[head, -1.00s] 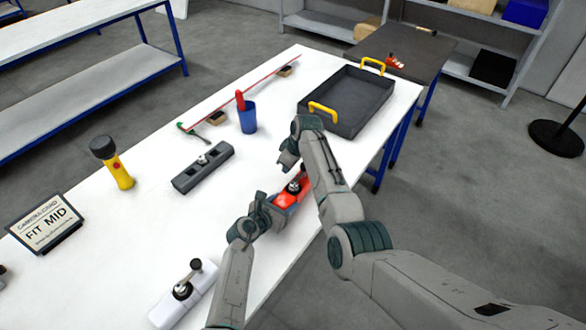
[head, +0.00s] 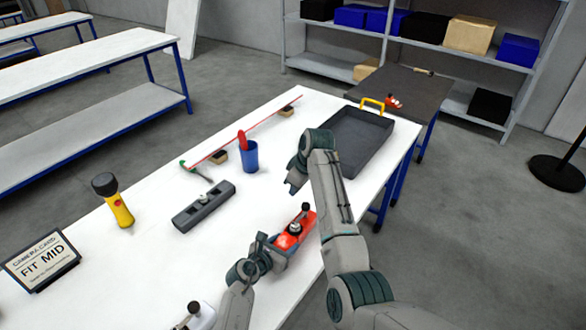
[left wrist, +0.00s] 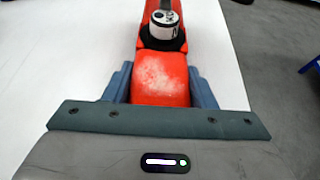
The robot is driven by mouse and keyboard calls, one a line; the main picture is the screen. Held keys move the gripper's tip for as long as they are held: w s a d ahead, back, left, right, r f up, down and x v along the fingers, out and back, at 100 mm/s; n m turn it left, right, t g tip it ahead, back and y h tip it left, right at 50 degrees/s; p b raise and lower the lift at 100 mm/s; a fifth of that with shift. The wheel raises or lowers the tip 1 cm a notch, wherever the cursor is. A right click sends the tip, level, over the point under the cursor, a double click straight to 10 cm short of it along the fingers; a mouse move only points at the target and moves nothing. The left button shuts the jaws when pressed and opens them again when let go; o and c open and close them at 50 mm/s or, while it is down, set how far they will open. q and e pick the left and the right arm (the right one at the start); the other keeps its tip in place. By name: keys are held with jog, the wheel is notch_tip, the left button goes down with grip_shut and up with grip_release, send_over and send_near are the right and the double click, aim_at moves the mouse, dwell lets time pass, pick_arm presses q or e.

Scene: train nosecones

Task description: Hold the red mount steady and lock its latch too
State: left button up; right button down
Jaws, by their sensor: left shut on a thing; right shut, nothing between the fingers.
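The red mount (head: 281,241) lies on the white table near its front edge. It also shows in the left wrist view (left wrist: 160,80). My left gripper (head: 262,249) is shut on the near end of the red mount, with a finger on each side. The mount's latch (head: 295,228) has a silver-white pivot and a dark lever with a round knob, standing up and leaning toward the far end. My right gripper (head: 293,188) is shut and empty, above and beyond the mount, apart from the latch.
A grey mount (head: 203,207) and a white mount (head: 203,318) lie on the table. A blue cup (head: 250,157), yellow flashlight (head: 118,208), sign (head: 40,262) and long red strip (head: 250,128) stand or lie farther off. A dark tray (head: 362,142) sits behind my right arm.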

pick_arm(q)
jog(key=o, duration=1.2)
jog(key=shift+c, duration=0.2)
jog(key=shift+s+a, duration=0.1)
